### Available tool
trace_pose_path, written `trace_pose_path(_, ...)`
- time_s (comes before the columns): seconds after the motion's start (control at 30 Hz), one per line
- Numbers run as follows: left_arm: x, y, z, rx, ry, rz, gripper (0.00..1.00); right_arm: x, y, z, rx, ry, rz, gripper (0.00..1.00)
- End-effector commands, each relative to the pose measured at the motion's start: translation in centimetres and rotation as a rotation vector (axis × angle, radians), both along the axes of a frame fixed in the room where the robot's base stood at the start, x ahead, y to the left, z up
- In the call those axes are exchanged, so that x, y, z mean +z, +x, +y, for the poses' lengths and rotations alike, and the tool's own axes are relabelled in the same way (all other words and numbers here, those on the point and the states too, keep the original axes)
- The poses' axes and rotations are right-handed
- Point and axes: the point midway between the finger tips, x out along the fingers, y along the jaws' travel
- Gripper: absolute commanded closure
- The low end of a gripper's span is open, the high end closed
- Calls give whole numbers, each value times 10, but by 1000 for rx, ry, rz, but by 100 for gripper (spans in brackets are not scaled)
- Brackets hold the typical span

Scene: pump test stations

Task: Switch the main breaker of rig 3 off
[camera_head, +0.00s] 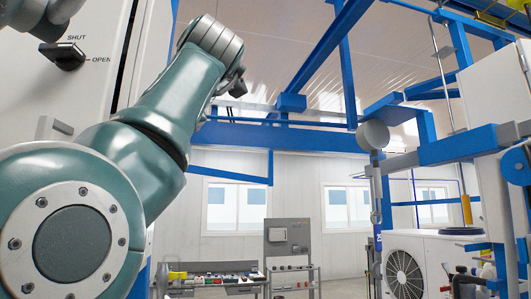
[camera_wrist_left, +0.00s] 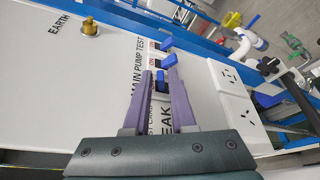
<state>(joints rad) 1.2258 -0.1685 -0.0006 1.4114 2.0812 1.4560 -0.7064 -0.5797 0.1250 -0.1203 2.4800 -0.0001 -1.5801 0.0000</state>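In the left wrist view, a light grey panel (camera_wrist_left: 105,75) carries several blue switch levers. One lever (camera_wrist_left: 166,44) is farthest from my fingers. A second lever (camera_wrist_left: 170,61) is close to the right fingertip. The lettering reads MAIN, PUMP, TEST and, partly covered, BREAK. My left gripper (camera_wrist_left: 160,73) has its two purple fingers apart over the switch row; whether they touch a lever is unclear. No rig number is legible. In the head view the switch panel is not seen, and my right gripper is not identifiable.
A brass EARTH stud (camera_wrist_left: 90,28) and a white socket plate (camera_wrist_left: 234,95) flank the switches. In the head view, a black SHUT/OPEN knob (camera_head: 67,55) is on a cabinet at the left. Blue frames (camera_head: 270,137), a work trolley (camera_head: 217,282) and a fan unit (camera_head: 403,272) stand beyond.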

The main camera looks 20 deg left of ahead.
Motion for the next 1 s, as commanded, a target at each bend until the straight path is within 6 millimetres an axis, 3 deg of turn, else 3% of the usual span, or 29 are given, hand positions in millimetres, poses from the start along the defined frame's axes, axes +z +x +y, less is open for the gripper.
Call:
trace_pose_path(0.27, -2, 2, 2, -1, 0, 0, 76, 1, 0, 1, -4, 4, 1, 48)
trace_pose_path(0.5, -2, 2, 2, -1, 0, 0, 100, 1, 0, 2, -4, 7, 1, 48)
trace_pose_path(1.0, -1, 2, 2, -1, 3, 1, 100, 1, 0, 2, -4, 7, 1, 48)
